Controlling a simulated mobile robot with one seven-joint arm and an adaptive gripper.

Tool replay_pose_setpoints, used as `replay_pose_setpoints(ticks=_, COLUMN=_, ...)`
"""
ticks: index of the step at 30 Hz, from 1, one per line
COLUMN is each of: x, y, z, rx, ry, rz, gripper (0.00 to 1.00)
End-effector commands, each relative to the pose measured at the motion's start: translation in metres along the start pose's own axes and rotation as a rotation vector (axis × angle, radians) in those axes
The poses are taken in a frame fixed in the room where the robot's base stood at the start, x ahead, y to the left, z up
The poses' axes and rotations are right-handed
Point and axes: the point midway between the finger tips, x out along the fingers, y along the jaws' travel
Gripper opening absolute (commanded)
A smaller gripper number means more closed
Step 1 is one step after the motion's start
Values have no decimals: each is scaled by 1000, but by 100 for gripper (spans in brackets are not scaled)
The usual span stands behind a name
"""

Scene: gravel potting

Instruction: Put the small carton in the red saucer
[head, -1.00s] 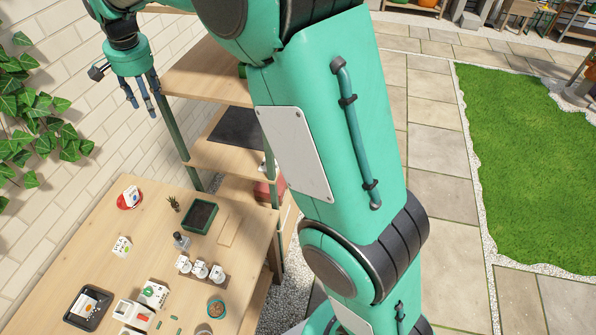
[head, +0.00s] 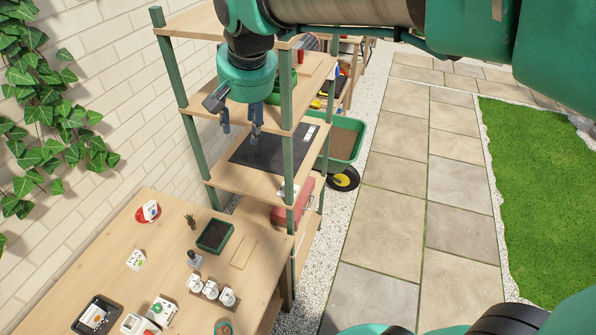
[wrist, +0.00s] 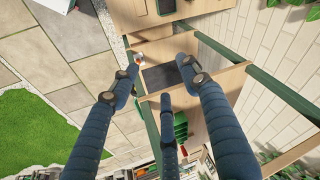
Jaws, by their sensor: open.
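The red saucer (head: 140,217) sits at the back left of the wooden table in the head view, by the brick wall. A small white carton with red marking (head: 151,209) lies tilted in it. Another white carton (head: 136,259) with dark print stands on the table, nearer the front. A larger white carton with green marking (head: 162,310) stands at the picture's lower edge. My gripper (head: 240,125) is open and empty, raised in front of the shelf, to the right of the saucer and well above it. In the wrist view its three fingers (wrist: 160,82) are spread with nothing between them.
The wooden shelf (head: 250,184) with green posts stands beyond the table. A green planter of soil (head: 215,236), several white mugs (head: 211,290) and a black tray (head: 84,324) occupy the table (head: 178,215). A green wheelbarrow (head: 345,140) stands behind the shelf.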

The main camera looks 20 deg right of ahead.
Motion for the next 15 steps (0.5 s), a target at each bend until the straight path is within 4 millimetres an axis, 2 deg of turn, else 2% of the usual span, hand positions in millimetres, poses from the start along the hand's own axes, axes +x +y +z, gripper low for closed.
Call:
replay_pose_setpoints(ticks=6, x=-19, y=34, z=49, rx=-53, ry=38, rz=0, gripper=46)
replay_pose_setpoints(ticks=15, x=-30, y=75, z=117, rx=-131, ry=88, rz=8, gripper=46)
